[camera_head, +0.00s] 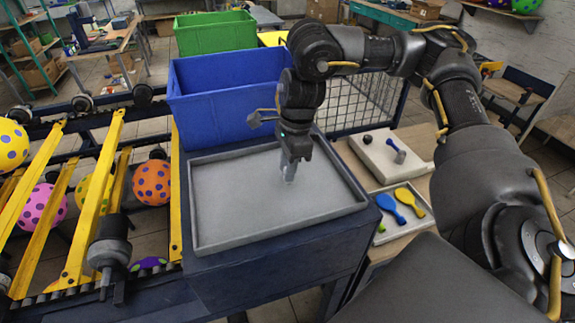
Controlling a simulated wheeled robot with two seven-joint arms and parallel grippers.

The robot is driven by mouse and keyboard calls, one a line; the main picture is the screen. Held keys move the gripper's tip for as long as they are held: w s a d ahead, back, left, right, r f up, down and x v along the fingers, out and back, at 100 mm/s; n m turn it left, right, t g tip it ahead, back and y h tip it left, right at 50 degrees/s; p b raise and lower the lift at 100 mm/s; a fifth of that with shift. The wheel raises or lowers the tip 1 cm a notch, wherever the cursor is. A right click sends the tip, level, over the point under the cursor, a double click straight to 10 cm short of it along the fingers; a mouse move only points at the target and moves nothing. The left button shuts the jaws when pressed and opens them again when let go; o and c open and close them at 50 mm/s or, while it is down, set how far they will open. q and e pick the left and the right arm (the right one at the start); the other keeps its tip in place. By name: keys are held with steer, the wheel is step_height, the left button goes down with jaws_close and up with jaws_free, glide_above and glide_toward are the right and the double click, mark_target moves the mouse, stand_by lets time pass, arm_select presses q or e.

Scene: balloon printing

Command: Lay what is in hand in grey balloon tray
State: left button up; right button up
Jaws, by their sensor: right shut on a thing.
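The grey balloon tray (225,225) is a shallow, rimmed tray on a dark blue stand in the middle of the view. Its floor looks bare. My right gripper (289,174) points down over the tray, right of its middle. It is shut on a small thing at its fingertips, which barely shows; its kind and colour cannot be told. Whether it touches the tray floor is unclear. My left gripper is not in view.
A blue bin (225,110) stands right behind the tray, with a green bin (215,35) farther back. A yellow-barred rack with spotted balloons (152,183) is at left.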

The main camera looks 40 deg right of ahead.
steer(key=shift+w+f, duration=0.1)
steer(key=shift+f, duration=0.05)
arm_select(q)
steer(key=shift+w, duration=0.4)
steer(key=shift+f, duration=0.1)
arm_select(e)
steer(key=shift+f, duration=0.15)
steer(key=o, duration=0.9)
steer(key=shift+r, duration=0.45)
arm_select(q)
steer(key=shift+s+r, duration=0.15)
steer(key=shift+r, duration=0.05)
arm_select(e)
steer(key=r, duration=0.3)
steer(key=d+r, duration=0.1)
steer(key=r, duration=0.7)
steer(key=shift+s+d+r, duration=0.2)
steer(key=shift+s+d, duration=0.1)
steer(key=shift+s, duration=0.05)
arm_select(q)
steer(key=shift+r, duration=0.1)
